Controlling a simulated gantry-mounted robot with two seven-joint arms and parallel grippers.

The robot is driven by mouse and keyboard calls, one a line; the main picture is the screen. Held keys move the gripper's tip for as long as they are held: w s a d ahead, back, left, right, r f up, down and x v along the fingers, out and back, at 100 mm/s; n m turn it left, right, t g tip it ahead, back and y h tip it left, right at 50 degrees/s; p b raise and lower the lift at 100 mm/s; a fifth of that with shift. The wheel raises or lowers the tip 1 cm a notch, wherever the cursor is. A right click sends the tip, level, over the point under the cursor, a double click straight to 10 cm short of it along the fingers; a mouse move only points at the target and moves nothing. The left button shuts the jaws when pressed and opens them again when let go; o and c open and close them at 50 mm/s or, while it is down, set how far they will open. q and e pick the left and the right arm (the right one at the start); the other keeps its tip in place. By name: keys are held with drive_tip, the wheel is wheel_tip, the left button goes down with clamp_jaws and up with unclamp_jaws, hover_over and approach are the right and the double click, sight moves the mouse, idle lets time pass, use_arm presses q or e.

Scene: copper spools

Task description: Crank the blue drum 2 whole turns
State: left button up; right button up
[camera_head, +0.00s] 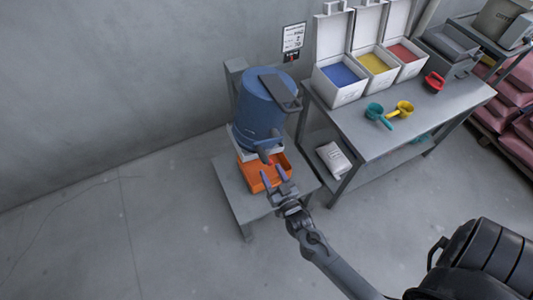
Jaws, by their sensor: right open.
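The blue drum (258,112) stands upright on a small grey stand against the wall. A dark grey bar (280,90), which looks like the crank arm, lies across its top toward the right. A dark spout-like part (266,152) sticks out low on the drum's front. An orange tray (250,178) sits below it. My right gripper (272,176) is open and empty, its fingers over the tray, below and in front of the drum. It appears apart from the drum and the bar. My left gripper is not in view.
A grey table (385,140) to the right holds open white boxes of blue (341,75), yellow (374,63) and red material, teal (377,112) and yellow scoops (402,108), and a red item (434,82). A white bag (334,158) lies on its lower shelf. The left floor is clear.

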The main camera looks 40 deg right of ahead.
drive_tip(key=s+f, duration=0.1)
approach(257, 146)
drive_tip(key=x, duration=0.5)
drive_tip(key=shift+w+d+f, duration=0.3)
drive_tip(key=shift+d+f, duration=0.05)
clamp_jaws()
